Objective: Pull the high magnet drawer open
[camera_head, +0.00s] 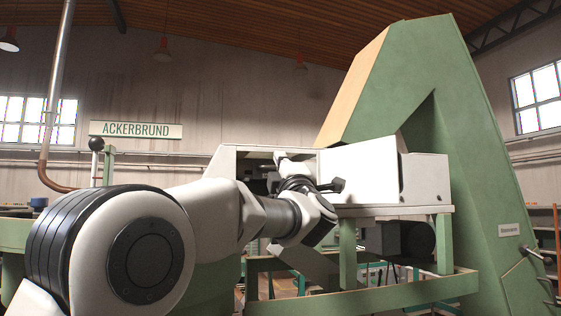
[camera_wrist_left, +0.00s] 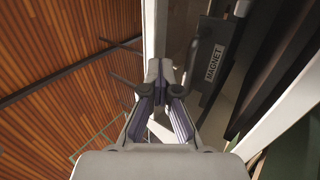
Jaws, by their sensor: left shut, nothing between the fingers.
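The high magnet drawer shows in the left wrist view as a dark front (camera_wrist_left: 235,35) with a white MAGNET label (camera_wrist_left: 214,62). A dark bar-like handle (camera_wrist_left: 190,62) stands just left of the label. My left gripper (camera_wrist_left: 160,68) is shut and empty, its fingertips to the left of the handle and apparently apart from it. In the head view my left gripper (camera_head: 287,167) is at the opening of the white housing (camera_head: 228,160); my wrist hides much of the drawer there. My right gripper is not in view.
A white panel (camera_head: 365,172) closes the housing's right side. A large green frame (camera_head: 470,150) rises at the right. Green rails and posts (camera_head: 348,255) stand below the housing. A black-knobbed lever (camera_head: 96,145) stands at the left.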

